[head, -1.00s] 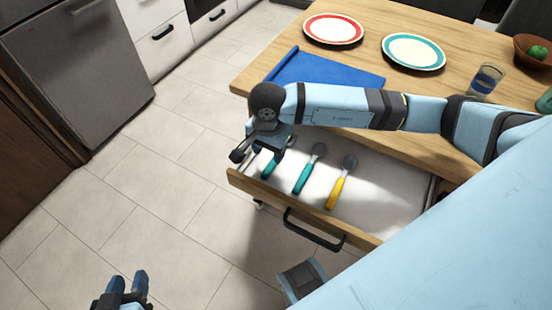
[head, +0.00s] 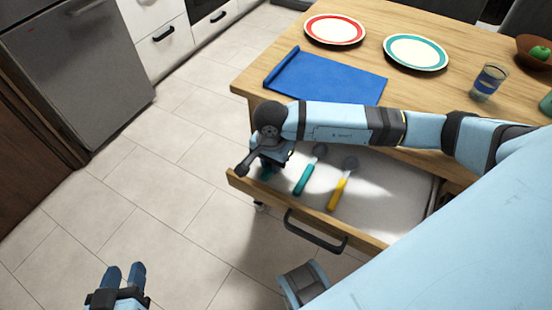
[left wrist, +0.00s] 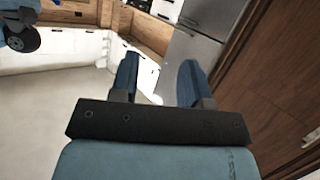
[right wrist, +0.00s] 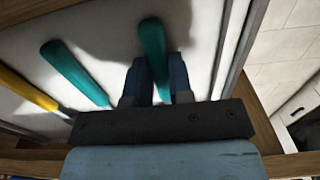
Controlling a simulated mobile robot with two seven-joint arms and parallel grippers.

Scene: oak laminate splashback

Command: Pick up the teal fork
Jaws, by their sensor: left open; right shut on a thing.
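The teal fork (right wrist: 153,38) lies at the left end of the open drawer (head: 395,208); mostly its handle shows, and its head is hidden. My right gripper (head: 268,172) is down in the drawer, shut on the teal handle, which sits between its fingers in the right wrist view. In the head view my gripper covers most of the fork (head: 266,175). I cannot tell if it is clear of the drawer floor. My left gripper (head: 124,270) is open and empty over the floor, far from the drawer; it also shows in the left wrist view (left wrist: 160,68).
A teal-handled spoon (head: 306,178) and a yellow-handled spoon (head: 340,190) lie beside the fork. On the table above are a blue mat (head: 325,78), a red-rimmed plate (head: 335,29), a teal-rimmed plate (head: 415,52) and a glass (head: 488,82). The floor at left is clear.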

